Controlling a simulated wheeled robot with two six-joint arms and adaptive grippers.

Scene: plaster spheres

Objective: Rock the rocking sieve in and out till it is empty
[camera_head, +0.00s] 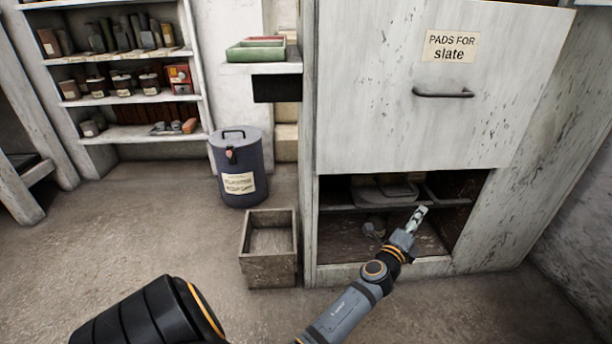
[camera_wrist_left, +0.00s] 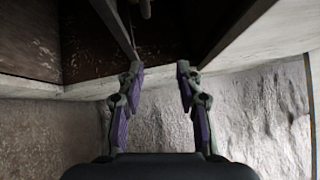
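A grey, flat thing that may be the rocking sieve (camera_head: 385,191) sits inside the dark opening low in the white cabinet. Its details are too small to tell, and whether it holds anything cannot be seen. My left gripper (camera_head: 420,214) reaches into the front of that opening, below and right of the flat thing. In the left wrist view my left gripper (camera_wrist_left: 158,70) has its two fingers well apart with nothing between them. A small pale end of something (camera_wrist_left: 145,8) shows beyond the fingertips at the top edge. My right gripper is in neither view.
The white cabinet (camera_head: 400,130) has a panel marked for slate pads above the opening. A small roundish thing (camera_head: 374,229) lies on the opening's floor. An open wooden box (camera_head: 268,268) and a lidded blue-grey bin (camera_head: 238,180) stand left. Floor at left is clear.

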